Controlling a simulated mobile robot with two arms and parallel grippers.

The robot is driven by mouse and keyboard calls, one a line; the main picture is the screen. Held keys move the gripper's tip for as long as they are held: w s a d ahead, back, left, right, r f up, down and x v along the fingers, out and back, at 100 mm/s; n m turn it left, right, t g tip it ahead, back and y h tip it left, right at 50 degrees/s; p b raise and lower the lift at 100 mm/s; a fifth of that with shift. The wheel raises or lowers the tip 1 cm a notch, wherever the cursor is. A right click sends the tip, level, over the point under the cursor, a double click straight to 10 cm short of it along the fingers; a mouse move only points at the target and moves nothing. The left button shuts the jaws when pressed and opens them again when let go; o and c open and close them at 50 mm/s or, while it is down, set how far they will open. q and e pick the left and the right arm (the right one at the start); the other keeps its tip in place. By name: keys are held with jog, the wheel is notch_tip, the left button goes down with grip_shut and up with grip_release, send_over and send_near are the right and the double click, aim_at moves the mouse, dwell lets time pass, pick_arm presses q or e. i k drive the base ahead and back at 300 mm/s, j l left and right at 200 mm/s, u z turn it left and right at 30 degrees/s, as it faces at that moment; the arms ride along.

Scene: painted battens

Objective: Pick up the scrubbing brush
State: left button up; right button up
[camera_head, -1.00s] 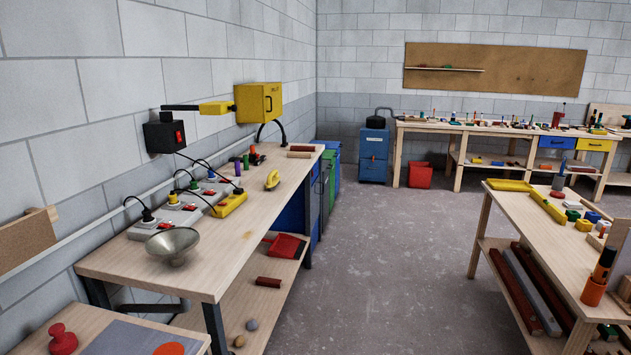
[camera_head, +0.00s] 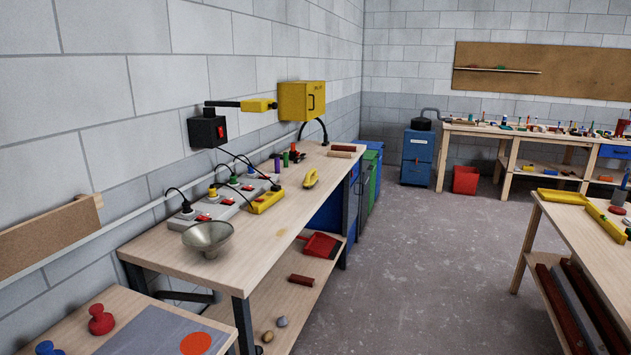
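I cannot make out a scrubbing brush for certain. A yellow handled thing (camera_head: 311,178), possibly the brush, lies on the wooden workbench (camera_head: 262,238) along the left wall. A dark red bar-shaped thing (camera_head: 301,279) lies on the bench's lower shelf; it is too small to tell whether it has bristles. Neither of my grippers is in view.
A metal funnel (camera_head: 208,237), power strips (camera_head: 215,206) and cables are on the workbench. A red dustpan (camera_head: 322,245) is on its lower shelf. Another bench (camera_head: 583,237) stands right. Grey floor (camera_head: 430,270) between them is clear. A red bin (camera_head: 466,180) stands at the back.

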aim_at(312, 177)
jog(key=i+l+z, duration=0.35)
jog(key=i, duration=0.6)
jog(key=i+z, duration=0.35)
jog(key=i, duration=0.65)
jog(key=i+u, duration=0.25)
jog(key=i, duration=0.4)
jog(key=i+l+u, duration=0.25)
jog(key=i, duration=0.45)
